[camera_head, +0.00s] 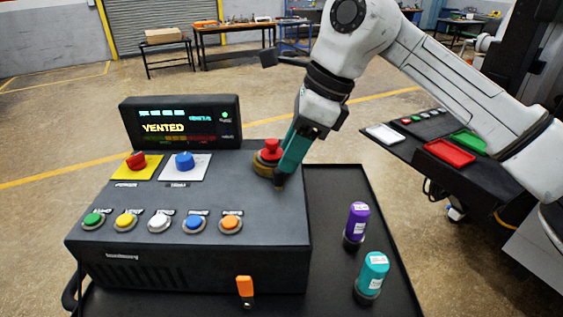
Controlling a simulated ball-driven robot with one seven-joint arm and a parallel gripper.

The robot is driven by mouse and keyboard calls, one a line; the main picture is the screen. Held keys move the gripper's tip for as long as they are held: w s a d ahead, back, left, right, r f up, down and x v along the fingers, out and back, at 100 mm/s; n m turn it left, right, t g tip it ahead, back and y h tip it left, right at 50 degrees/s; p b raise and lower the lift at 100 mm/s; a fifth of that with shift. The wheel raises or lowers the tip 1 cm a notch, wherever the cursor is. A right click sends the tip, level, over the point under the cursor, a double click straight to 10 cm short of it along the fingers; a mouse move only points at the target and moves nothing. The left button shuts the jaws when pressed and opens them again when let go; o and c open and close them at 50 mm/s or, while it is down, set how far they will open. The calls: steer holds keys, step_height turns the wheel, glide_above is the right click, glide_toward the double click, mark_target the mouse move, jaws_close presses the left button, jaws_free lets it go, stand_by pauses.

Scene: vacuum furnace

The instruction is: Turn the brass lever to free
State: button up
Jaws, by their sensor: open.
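My gripper (281,178) reaches down from the upper right, with its teal finger at the right rear of the dark console (180,262). Its tips are beside a red-topped knob on a brass-coloured round base (261,168), and they partly cover that base. I cannot tell whether they touch it. The jaws are open and I see nothing held in them. No part is clearly readable as a brass lever; this base is the most brass-coloured part. A small orange handle (245,287) stands upright at the console's lower front.
The display (180,123) reads VENTED. A red knob (136,161), a blue knob (185,161) and a row of coloured buttons (160,221) are on the console. Purple (358,220) and teal (374,268) cylinders stand on the black tray (325,245) at right.

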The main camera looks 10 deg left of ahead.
mark_target(277, 174)
steer(key=shift+p+x, duration=0.4)
steer(key=shift+x, duration=2)
jaws_close()
